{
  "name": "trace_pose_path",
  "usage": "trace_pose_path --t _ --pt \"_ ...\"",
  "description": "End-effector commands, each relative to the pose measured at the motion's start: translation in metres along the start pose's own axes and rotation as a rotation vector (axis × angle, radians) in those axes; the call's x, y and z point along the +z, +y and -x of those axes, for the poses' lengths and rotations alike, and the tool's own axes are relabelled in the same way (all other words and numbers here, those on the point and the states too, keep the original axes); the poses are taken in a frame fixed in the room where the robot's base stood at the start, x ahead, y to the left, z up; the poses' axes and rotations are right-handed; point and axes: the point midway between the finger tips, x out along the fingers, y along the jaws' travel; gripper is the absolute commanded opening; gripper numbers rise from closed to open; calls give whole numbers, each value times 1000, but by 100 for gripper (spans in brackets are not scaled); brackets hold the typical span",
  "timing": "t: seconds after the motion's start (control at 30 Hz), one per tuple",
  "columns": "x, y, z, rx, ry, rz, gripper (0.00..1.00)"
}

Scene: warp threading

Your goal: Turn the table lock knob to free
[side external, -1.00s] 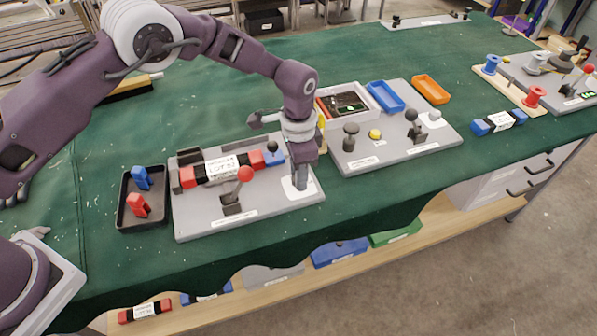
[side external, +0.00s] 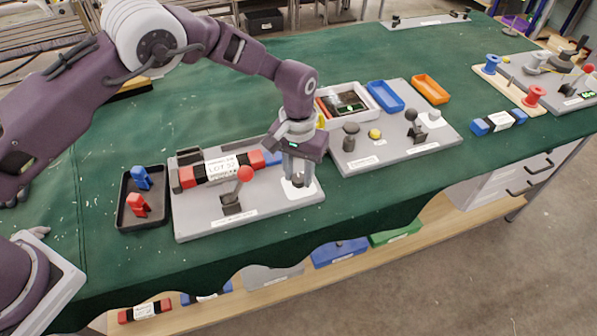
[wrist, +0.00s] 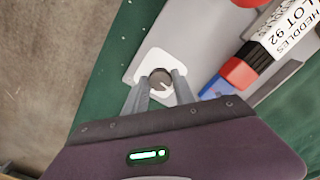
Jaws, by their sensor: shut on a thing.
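The lock knob (wrist: 160,77) is a small dark grey round knob with a light mark on its top, on a white plate (wrist: 152,60). In the side view the white plate (side external: 304,192) sits at the right end of the left grey board, and the knob is mostly hidden by the fingers. My gripper (side external: 297,180) points down over the plate. In the wrist view my gripper (wrist: 160,84) has one finger on each side of the knob, closed on it.
On the same board (side external: 270,212) are a red-ball lever (side external: 244,174) and a red, black and blue labelled bundle (side external: 220,169) close to my gripper. A black tray (side external: 128,213) with clips stands left. Another grey board (side external: 370,160) lies right.

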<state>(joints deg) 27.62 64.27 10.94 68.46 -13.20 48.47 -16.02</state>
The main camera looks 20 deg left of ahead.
Motion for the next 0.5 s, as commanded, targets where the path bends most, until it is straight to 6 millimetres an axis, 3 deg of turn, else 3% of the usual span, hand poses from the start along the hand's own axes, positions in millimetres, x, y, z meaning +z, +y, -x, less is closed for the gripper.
trace_pose_path --t 0.5 --pt "-2 0 1 2 5 172 0"
